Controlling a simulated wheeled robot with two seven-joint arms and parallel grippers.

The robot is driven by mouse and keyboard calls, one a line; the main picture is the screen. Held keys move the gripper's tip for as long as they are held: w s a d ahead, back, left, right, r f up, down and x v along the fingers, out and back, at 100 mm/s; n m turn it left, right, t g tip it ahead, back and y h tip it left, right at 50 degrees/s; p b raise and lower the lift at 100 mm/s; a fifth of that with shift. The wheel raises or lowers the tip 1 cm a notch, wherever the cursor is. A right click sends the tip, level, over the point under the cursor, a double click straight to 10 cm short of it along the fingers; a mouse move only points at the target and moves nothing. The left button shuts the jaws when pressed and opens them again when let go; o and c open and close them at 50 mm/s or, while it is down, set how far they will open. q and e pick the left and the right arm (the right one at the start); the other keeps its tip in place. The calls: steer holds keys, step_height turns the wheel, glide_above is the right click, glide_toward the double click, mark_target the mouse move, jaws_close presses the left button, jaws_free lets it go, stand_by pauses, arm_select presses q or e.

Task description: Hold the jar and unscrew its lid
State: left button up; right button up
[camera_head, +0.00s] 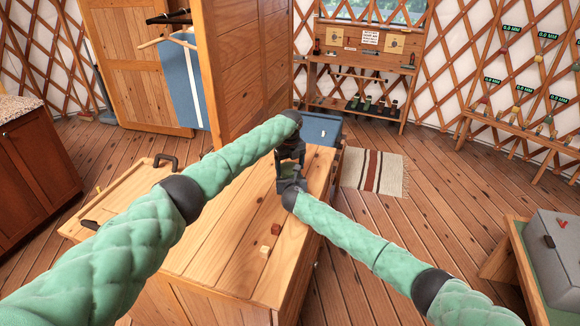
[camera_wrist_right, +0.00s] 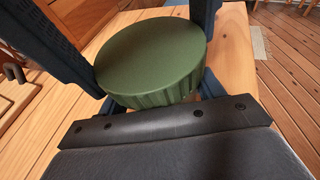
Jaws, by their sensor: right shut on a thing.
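The jar's green ridged lid (camera_wrist_right: 152,58) fills the middle of the right wrist view, its flat top bare. The jar's body below it is hidden. My right gripper (camera_head: 288,178) is shut on the jar, its two dark fingers flanking it below the lid. In the head view only a small green patch of the lid (camera_head: 289,169) shows between the grippers.
The wooden bench top (camera_head: 225,225) lies under both arms. A wooden tray with a dark handle (camera_head: 165,160) is at left. A blue box (camera_head: 322,128) stands behind the bench.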

arm_select(q)
steer(key=c, duration=0.6)
steer(key=shift+o, duration=0.2)
steer(key=shift+d+n, duration=0.1)
steer(key=shift+n, duration=1.6)
arm_select(e)
steer(key=shift+a, duration=0.1)
arm_select(q)
steer(key=o, duration=1.1)
